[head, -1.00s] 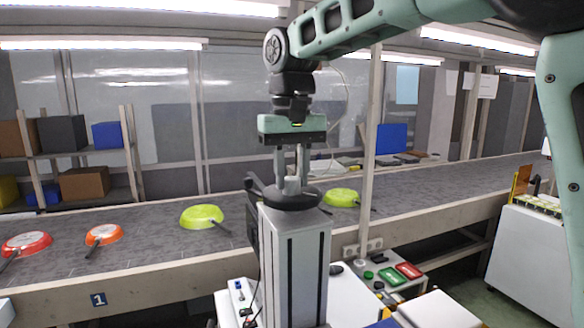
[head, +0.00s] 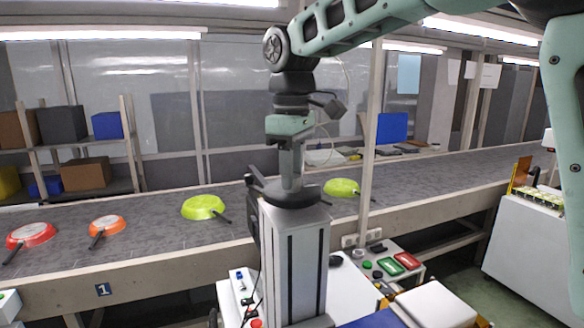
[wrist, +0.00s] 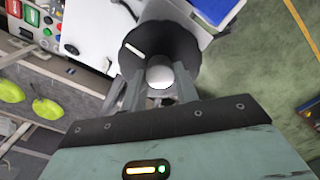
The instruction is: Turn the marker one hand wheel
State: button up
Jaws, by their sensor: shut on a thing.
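The black hand wheel (head: 310,197) lies flat on top of a pale grey column (head: 293,260) in front of the conveyor. My gripper (head: 292,182) points straight down at its middle. In the wrist view the wheel (wrist: 185,45) is a dark disc with a short white mark near its rim and a round silver hub (wrist: 160,74). My fingers stand on both sides of the hub and are shut on it. In the head view my gripper is seen edge-on, so its fingers overlap. A plate with the number 1 (head: 103,290) is on the conveyor's front edge at the left.
Red (head: 32,235), orange (head: 107,225) and green (head: 203,207) pans lie on the conveyor (head: 150,235); another green pan (head: 341,187) is right of my gripper. A thin post (head: 369,150) stands close on the right. A button panel (head: 390,265) is low at the right.

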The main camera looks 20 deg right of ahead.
jog(key=shift+n, duration=0.5)
jog(key=o, duration=1)
jog(key=shift+r, duration=0.1)
notch_tip(320, 180, up, 17)
jog(key=shift+r+b, duration=0.15)
jog(key=shift+b, duration=0.35)
